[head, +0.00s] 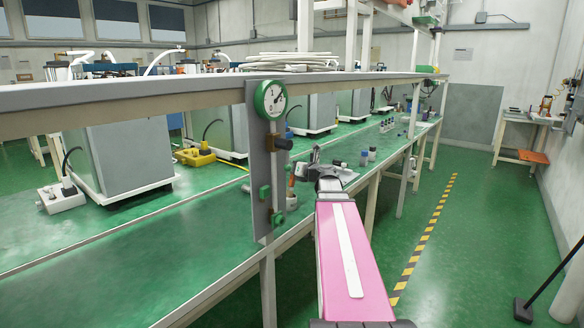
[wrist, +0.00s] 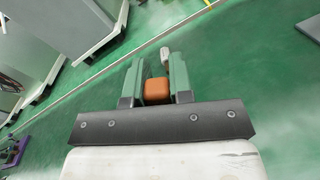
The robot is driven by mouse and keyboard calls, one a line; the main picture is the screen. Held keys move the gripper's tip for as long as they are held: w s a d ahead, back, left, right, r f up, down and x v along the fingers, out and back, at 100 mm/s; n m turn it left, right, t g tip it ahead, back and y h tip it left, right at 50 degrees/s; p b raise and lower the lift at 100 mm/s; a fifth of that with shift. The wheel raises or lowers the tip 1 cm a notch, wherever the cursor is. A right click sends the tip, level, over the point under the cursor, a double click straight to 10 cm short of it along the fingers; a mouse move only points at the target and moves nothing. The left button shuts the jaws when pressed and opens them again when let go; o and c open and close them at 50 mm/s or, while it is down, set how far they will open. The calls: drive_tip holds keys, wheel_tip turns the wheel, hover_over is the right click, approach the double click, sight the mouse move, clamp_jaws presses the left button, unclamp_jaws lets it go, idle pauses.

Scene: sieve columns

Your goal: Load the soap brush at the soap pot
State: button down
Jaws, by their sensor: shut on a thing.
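My gripper (wrist: 156,84) is shut on an orange-brown block-like piece, which I take to be the handle of the soap brush (wrist: 156,92), between its two green fingers in the wrist view. The brush's bristle end is hidden there. In the head view my gripper (head: 303,171) is small, at the end of my pink arm, over the green bench. A small reddish-brown upright piece shows just left of it. Below that is a small pale, pot-like thing (head: 292,200), perhaps the soap pot; I cannot tell whether the brush touches it.
An upright grey panel with a green-rimmed gauge (head: 271,99) stands left of my gripper. A shelf edge (head: 120,107) runs above the bench. Small bottles (head: 366,157) stand farther along the bench.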

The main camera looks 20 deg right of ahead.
drive_tip(key=shift+f, duration=0.45)
idle(1.2)
wheel_tip(320, 180, up, 7)
idle(1.0)
idle(0.6)
